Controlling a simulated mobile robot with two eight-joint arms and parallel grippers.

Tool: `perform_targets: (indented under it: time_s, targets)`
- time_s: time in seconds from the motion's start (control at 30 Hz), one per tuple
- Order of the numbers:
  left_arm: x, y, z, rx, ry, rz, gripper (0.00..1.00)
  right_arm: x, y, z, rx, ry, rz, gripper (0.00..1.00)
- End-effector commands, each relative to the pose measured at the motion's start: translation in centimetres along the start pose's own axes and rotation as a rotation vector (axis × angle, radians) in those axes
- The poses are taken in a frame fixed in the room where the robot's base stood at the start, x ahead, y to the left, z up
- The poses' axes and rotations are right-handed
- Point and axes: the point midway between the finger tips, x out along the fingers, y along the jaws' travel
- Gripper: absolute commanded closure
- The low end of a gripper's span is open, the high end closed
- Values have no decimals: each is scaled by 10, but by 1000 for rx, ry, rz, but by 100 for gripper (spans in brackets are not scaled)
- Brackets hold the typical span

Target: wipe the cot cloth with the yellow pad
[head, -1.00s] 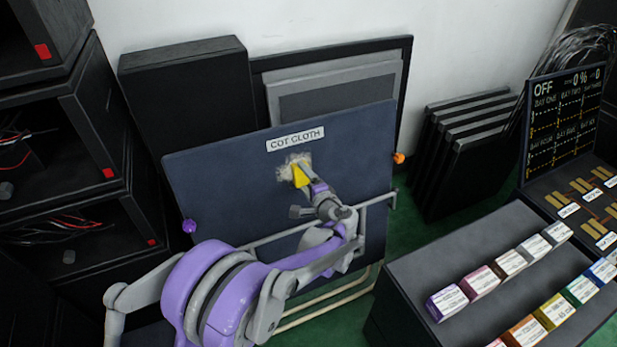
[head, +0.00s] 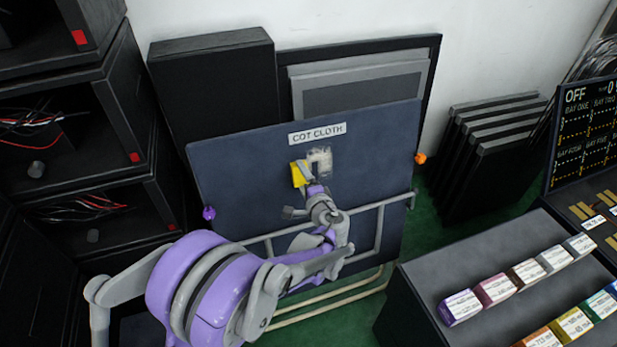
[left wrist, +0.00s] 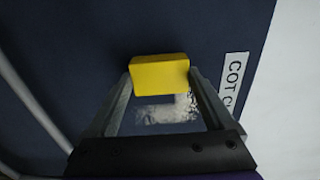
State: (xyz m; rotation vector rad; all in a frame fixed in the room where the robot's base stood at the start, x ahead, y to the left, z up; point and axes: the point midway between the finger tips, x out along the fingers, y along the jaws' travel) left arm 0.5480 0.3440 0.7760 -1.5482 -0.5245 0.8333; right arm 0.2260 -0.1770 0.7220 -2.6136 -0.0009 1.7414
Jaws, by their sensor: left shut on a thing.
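The cot cloth (head: 240,190) is a dark blue upright panel, tilted back, with a white label reading COT CLOTH near its top edge. A whitish, dusty smudge (head: 321,160) marks it below the label, and the smudge also shows in the left wrist view (left wrist: 165,113). My left gripper (head: 307,180) is shut on the yellow pad (head: 298,174). In the left wrist view the pad (left wrist: 160,74) sits between the fingertips, in front of the cloth beside the smudge. I cannot tell whether it touches the cloth. My right gripper is not in view.
A grey rail (head: 378,228) crosses the panel's lower front. A purple knob (head: 208,213) and an orange knob (head: 420,158) sit at its sides. A dark bench (head: 440,285) with coloured labelled blocks stands at right. Dark cabinets (head: 90,150) stand at left.

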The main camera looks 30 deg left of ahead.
Motion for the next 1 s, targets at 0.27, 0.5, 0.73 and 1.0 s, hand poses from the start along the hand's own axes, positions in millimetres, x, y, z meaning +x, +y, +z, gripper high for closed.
perform_targets:
  time_s: [0.27,0.5,0.73,1.0]
  targets:
    - [-1,-18,2,0,-5,-2,58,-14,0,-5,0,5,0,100]
    - [-1,-18,-6,1,-3,-1,58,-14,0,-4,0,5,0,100]
    - [-2,-18,-27,1,-2,-1,58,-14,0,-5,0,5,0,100]
    - [-3,-18,-38,1,-1,-1,58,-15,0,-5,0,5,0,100]
